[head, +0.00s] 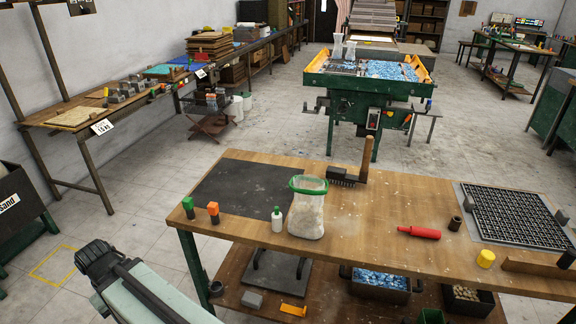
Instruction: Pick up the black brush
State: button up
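The black brush (343,179) lies on the wooden table at its back edge, right of the dark mat. It has a dark head with short bristles. A wooden handle (367,158) stands up at its right end; it looks joined to the head. The white bag with a green rim stands in front and to the left, apart from the brush. Part of my arm shows at the lower left, left of the table and well away from the brush. I see no gripper fingers.

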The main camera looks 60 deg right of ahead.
aim_at(337, 174)
jog(key=u, duration=0.05)
jog(key=i, duration=1.05)
jog(key=z, duration=0.3)
